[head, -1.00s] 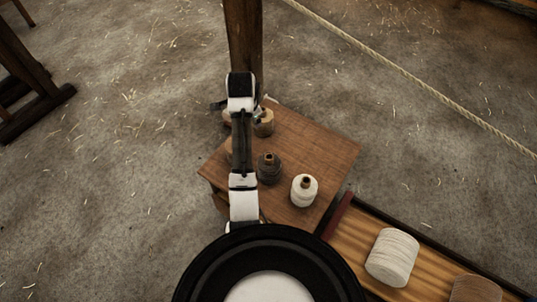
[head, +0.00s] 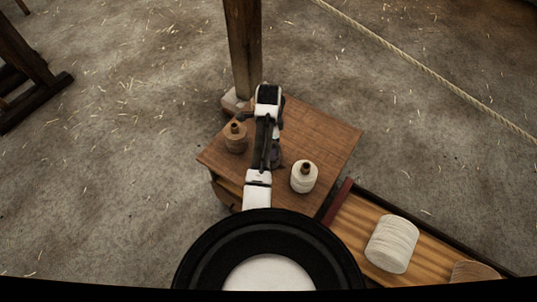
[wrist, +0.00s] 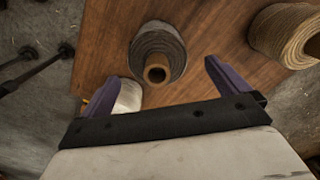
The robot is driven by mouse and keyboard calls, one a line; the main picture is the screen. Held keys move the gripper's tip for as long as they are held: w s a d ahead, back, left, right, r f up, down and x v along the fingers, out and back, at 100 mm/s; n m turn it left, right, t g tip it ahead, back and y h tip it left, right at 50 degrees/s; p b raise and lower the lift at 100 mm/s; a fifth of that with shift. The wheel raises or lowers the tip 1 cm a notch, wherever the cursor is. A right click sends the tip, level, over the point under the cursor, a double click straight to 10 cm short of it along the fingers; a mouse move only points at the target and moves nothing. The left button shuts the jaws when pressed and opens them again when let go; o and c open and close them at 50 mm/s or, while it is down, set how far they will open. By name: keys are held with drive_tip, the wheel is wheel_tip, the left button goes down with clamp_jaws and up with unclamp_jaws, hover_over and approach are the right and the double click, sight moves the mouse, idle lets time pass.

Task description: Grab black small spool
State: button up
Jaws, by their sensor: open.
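The black small spool (wrist: 171,38) is dark grey-black with a brown core. In the wrist view it stands on the wooden table top, core end toward the camera, just beyond and between my fingertips. My gripper (wrist: 161,70) is open, with purple fingers on either side of the spool's near end and nothing held.
A tray (head: 348,228) with a large white spool (head: 391,245) lies at lower right. A wooden post (head: 243,50) rises behind.

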drive_tip(key=shift+s+f+p, duration=0.2)
drive_tip(key=shift+f+p, duration=0.5)
drive_tip(key=shift+f, duration=2)
drive_tip(key=c, duration=1.2)
